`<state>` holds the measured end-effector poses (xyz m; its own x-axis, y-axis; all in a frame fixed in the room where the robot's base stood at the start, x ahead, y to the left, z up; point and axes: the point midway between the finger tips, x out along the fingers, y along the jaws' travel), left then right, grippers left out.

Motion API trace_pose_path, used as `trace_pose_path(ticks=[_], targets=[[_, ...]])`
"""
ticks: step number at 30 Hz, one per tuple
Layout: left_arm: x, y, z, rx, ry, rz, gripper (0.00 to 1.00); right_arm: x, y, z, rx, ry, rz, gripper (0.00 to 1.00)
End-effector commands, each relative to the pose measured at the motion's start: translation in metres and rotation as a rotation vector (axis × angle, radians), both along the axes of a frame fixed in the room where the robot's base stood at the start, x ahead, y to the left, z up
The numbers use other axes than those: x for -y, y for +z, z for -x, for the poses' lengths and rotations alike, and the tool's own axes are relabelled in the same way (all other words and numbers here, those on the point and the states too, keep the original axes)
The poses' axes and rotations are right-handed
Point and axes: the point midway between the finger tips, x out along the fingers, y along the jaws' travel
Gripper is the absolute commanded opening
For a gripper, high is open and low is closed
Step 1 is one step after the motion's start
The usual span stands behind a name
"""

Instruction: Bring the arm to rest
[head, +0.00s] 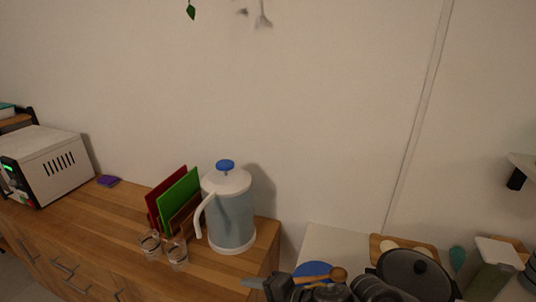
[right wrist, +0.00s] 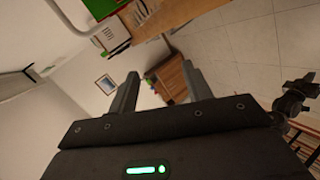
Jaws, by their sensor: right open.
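My right gripper (right wrist: 163,80) shows in the right wrist view. Its two grey fingers stand well apart with nothing held between them, and a green light glows on its dark body. Beyond the fingers are a pale wall and a tiled floor, some way off. Nothing touches the fingers. I cannot make out either gripper in the head view, and my left gripper is not seen in the right wrist view.
A wooden cabinet (head: 135,230) bears a microwave (head: 55,165), a white jug (head: 228,215), red and green boards (head: 180,195) and two glasses (head: 178,252). Dark pans (head: 415,270) crowd the lower right. In the right wrist view, a small wooden cabinet (right wrist: 172,78) stands far off.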

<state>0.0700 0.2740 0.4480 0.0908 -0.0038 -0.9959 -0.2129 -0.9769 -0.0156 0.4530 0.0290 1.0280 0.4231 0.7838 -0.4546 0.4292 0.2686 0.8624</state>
Motion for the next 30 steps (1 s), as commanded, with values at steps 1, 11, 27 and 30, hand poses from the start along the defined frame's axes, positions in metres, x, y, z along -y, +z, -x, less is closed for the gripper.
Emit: trace_pose_path(ticks=[1,11,27,30], targets=[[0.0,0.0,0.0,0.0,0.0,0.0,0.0,0.0,0.0,0.005,-0.065,-0.096,-0.075,0.5],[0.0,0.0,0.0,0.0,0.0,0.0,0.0,0.113,-0.059,0.03,-0.598,-0.941,-0.382,0.5],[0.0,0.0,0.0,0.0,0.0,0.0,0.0,0.269,-0.159,0.197,-1.128,-1.808,-0.352,0.5],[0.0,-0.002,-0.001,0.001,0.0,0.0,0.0,0.275,-0.181,0.203,-1.157,-1.857,-0.335,0.5]])
